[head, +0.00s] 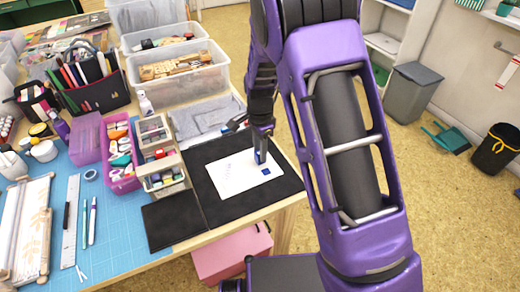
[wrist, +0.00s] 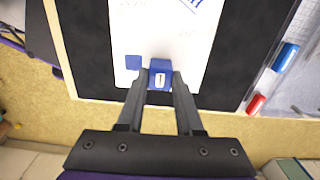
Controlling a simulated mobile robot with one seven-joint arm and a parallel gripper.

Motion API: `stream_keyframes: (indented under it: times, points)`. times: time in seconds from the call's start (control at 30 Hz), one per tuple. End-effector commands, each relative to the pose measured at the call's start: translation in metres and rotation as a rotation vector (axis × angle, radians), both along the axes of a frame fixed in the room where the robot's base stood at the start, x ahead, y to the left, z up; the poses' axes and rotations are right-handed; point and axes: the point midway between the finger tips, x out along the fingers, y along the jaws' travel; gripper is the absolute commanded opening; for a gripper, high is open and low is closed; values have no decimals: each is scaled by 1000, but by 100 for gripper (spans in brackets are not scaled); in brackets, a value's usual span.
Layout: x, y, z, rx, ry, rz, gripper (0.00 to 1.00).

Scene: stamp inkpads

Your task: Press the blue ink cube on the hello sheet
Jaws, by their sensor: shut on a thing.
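The blue ink cube (wrist: 160,73) is between the fingertips of my gripper (wrist: 158,84), which is shut on it. A small white patch shows on the cube's near face. In the head view the cube (head: 257,157) is over the right part of the white hello sheet (head: 225,182), upright; I cannot tell whether its underside touches the paper. A flat blue square mark (wrist: 133,62) is on the sheet just left of the cube in the wrist view, and the mark (head: 266,171) also shows in the head view. Faint writing shows on the sheet.
The sheet lies on a black mat (head: 218,208) near the table edge. A smaller dark pad (head: 171,218) lies to its left. Small drawers (head: 158,150) and a pink bin (head: 120,158) stand further left. A blue and a red marker (wrist: 285,56) lie right of the mat.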

Motion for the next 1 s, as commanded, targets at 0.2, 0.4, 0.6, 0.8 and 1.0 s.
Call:
stream_keyframes:
  times: [0.2, 0.4, 0.6, 0.8, 1.0]
  points:
    - [0, 0, -3, 0, 0, 0, 0]
    - [0, 0, -6, 0, 0, 0, 0]
    - [0, 0, -8, 0, 0, 0, 0]
    - [0, 0, -9, 0, 0, 0, 0]
    - [0, 0, -10, 0, 1, 0, 0]
